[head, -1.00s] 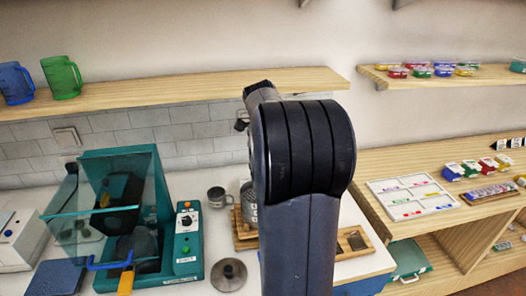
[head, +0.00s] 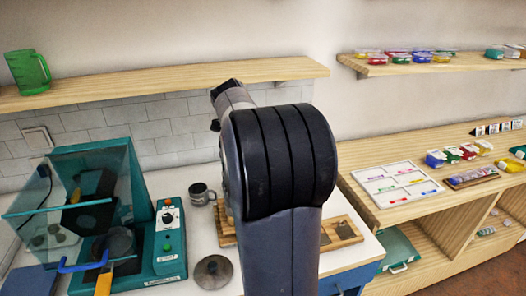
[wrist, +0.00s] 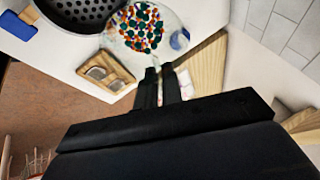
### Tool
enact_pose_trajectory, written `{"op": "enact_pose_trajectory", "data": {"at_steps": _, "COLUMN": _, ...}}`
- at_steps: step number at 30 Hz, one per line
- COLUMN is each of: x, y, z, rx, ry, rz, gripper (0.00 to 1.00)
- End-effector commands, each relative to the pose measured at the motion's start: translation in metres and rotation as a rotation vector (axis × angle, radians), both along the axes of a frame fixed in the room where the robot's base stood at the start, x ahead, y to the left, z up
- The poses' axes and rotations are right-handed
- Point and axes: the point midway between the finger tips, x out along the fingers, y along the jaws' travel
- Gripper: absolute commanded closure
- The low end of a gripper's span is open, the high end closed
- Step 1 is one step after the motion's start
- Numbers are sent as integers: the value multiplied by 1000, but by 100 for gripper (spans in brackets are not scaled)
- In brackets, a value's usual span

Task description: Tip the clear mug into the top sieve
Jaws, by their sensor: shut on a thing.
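My gripper (wrist: 158,80) is shut on the mug's near side; the exact grip is hard to see. A dark perforated sieve (wrist: 80,10) lies at the top left of the wrist view, beside the mug and cut off by the frame edge. It looks empty where visible. In the head view my arm hides the gripper, the mug and the sieve.
A wooden tray (wrist: 105,72) lies near the mug on the white counter. In the head view, a teal machine (head: 165,255) with a clear hood, a grey cup (head: 202,193) and a round lid (head: 214,272) stand left of my arm. A shelf (head: 170,88) runs behind.

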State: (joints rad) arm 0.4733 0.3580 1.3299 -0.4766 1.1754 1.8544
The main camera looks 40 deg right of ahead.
Motion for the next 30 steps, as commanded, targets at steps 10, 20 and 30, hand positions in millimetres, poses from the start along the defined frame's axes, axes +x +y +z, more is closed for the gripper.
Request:
{"op": "enact_pose_trajectory", "data": {"at_steps": 10, "x": 0, "y": 1, "z": -9, "rx": -55, "ry": -6, "rz": 2, "gripper": 100}}
{"op": "enact_pose_trajectory", "data": {"at_steps": 20, "x": 0, "y": 4, "z": -7, "rx": -136, "ry": -12, "rz": 3, "gripper": 100}}
{"op": "enact_pose_trajectory", "data": {"at_steps": 30, "x": 0, "y": 6, "z": -5, "rx": -227, "ry": -20, "rz": 1, "gripper": 100}}
